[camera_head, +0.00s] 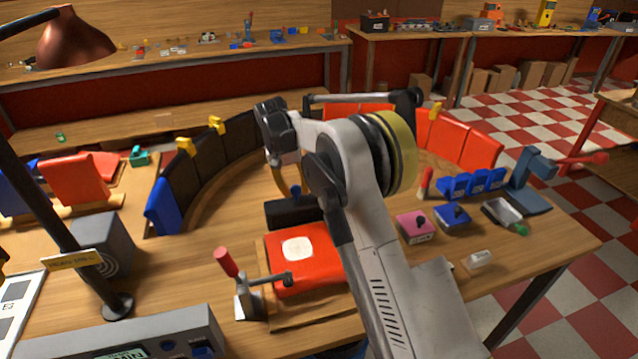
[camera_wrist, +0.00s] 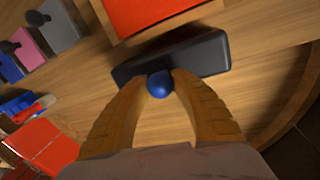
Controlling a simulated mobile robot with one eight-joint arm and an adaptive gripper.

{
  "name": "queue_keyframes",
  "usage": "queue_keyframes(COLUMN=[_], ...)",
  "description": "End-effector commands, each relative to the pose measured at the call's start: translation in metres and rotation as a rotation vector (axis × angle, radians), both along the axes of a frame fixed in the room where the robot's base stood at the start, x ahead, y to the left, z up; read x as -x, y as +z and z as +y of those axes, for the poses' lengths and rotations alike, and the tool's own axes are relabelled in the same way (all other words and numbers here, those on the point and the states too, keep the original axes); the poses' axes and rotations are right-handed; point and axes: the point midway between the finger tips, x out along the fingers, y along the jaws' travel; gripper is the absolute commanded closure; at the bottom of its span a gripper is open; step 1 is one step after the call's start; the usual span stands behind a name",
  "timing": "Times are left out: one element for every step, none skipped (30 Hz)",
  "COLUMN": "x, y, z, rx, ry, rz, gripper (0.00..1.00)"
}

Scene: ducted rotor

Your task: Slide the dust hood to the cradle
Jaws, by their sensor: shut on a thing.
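A long black block (camera_wrist: 190,58) with a round blue knob (camera_wrist: 160,84) lies on the wooden bench in the wrist view; it looks like the dust hood. The block also shows in the head view (camera_head: 290,214), behind the red box and partly covered by my arm. My gripper (camera_wrist: 158,88) has its two orange fingers closed on the blue knob from both sides. In the head view most of my gripper is hidden behind my arm. I cannot tell for sure which thing is the cradle.
A red box (camera_head: 310,272) with a white patch sits right beside the black block, with a red-handled clamp (camera_head: 243,282) at its front left. A curved row of dark and red panels (camera_head: 212,155) stands behind. Pink (camera_head: 415,228) and blue (camera_head: 455,217) blocks are at the right.

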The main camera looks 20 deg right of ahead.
Motion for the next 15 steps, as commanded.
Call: queue_keyframes(x=[0.000,0.000,0.000,0.000,0.000,0.000,0.000,0.000,0.000,0.000,0.000,0.000,0.000,0.000,0.000], y=[0.001,0.001,0.001,0.000,0.000,0.000,0.000,0.000,0.000,0.000,0.000,0.000,0.000,0.000,0.000], z=[0.008,0.012,0.016,0.019,0.021,0.023,0.025,0.026,0.027,0.028,0.028,0.029,0.029,0.029,0.029], rx=[0.000,0.000,0.000,0.000,0.000,0.000,0.000,0.001,0.000,0.000,0.000,0.000,0.000,-0.001,-0.001], ry=[0.002,0.001,0.001,0.001,0.001,0.000,0.000,0.000,-0.001,-0.001,-0.001,-0.001,-0.001,-0.001,0.000], rz=[-0.001,-0.001,-0.001,-0.001,-0.001,-0.001,-0.001,-0.001,-0.001,-0.001,-0.001,-0.001,-0.001,-0.001,-0.001], gripper=[1.00,1.00,1.00,1.00,1.00,1.00,1.00,1.00,1.00,1.00,1.00,1.00,1.00,1.00,1.00])
